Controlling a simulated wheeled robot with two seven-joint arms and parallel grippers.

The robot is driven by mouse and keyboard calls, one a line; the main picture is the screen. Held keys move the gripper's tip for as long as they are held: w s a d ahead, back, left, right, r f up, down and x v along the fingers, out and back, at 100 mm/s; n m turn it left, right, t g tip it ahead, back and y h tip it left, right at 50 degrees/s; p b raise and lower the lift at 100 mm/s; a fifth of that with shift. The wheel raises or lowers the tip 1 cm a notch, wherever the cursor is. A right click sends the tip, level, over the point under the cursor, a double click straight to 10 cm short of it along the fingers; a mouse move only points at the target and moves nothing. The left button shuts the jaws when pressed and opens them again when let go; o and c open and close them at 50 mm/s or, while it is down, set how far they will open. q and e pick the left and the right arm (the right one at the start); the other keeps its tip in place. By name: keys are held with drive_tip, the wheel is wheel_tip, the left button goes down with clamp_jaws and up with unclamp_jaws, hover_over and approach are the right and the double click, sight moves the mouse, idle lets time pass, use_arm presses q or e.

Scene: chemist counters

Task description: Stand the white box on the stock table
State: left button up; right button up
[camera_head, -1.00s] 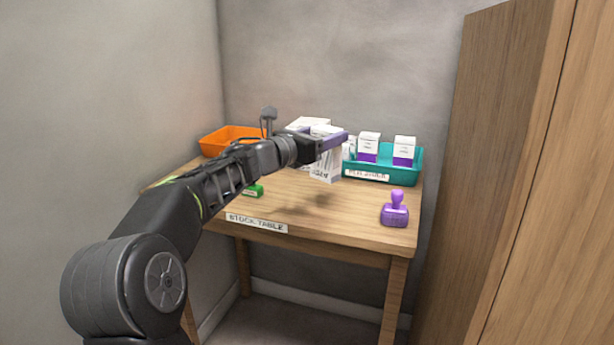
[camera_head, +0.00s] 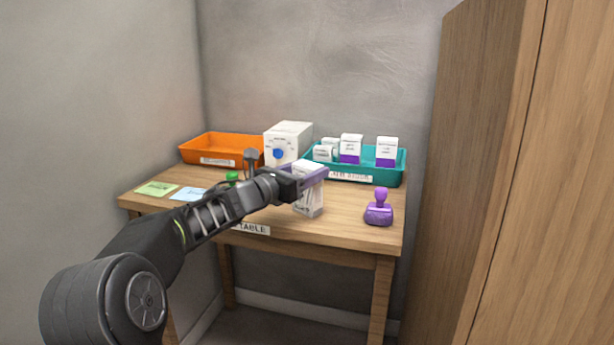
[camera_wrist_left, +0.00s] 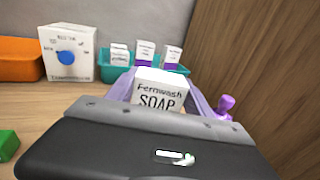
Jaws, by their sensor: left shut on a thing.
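The white box (camera_head: 309,198) is upright between the purple fingers of my left gripper (camera_head: 312,173), near the front middle of the stock table (camera_head: 340,227). In the left wrist view the white box (camera_wrist_left: 161,88) reads "Fernwash SOAP" on its top part. My left gripper (camera_wrist_left: 165,100) is shut on it. The box's lower end is at or just above the tabletop; I cannot tell whether it touches. My right gripper is not in view.
A teal tray (camera_head: 352,177) with several white and purple boxes stands at the back right. A white box with a blue dial (camera_head: 288,143) and an orange tray (camera_head: 222,150) are behind. A purple stamp (camera_head: 378,209) stands right. Green and blue cards lie left.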

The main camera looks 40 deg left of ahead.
use_arm(q)
drive_tip(key=shift+f, duration=0.1)
drive_tip(key=o, duration=1.4)
drive_tip(key=s, duration=1.2)
drive_tip(key=shift+a, duration=0.35)
